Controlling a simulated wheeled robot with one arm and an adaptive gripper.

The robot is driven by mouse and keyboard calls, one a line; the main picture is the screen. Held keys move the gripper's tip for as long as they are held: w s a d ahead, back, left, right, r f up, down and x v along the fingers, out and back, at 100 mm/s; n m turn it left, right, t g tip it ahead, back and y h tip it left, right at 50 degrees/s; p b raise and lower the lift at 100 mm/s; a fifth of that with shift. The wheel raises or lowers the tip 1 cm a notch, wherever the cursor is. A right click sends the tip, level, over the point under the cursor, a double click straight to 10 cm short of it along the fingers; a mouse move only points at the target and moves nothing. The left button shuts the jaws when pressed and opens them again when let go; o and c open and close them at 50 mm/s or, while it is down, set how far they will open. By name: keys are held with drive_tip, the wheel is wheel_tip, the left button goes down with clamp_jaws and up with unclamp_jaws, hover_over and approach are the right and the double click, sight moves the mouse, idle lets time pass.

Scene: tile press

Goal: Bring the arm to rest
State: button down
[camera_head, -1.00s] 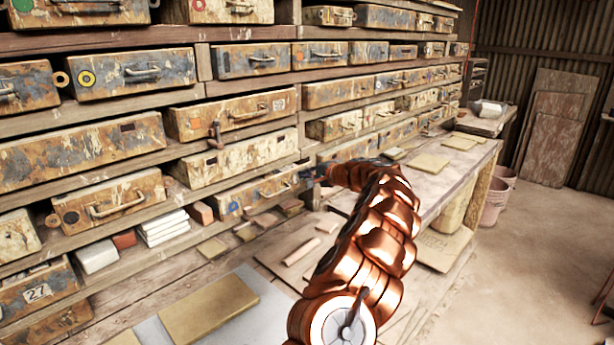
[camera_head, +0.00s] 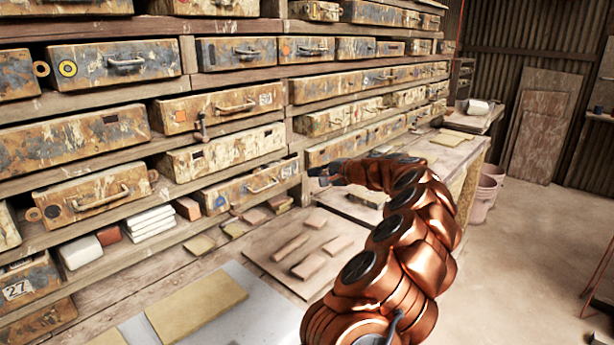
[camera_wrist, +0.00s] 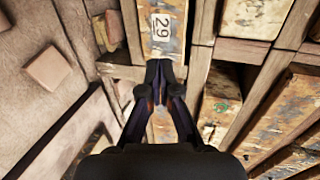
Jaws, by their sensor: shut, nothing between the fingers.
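My copper-coloured arm reaches up from the bottom of the head view and bends left toward the shelves. My gripper (camera_head: 322,173) is at its end, in front of the shelving and above the workbench. In the wrist view my gripper (camera_wrist: 158,75) has its dark fingertips together, with nothing held. Beyond the fingertips is a worn drawer box marked 29 (camera_wrist: 161,30). I cannot tell whether the fingers touch anything.
Shelves of paint-worn drawer boxes (camera_head: 75,130) fill the left and back. Pink buckets (camera_head: 487,190) stand at the right, by open floor (camera_head: 530,260).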

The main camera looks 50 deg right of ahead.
drive_tip(key=shift+b+v, duration=0.35)
drive_tip(key=shift+v, duration=2)
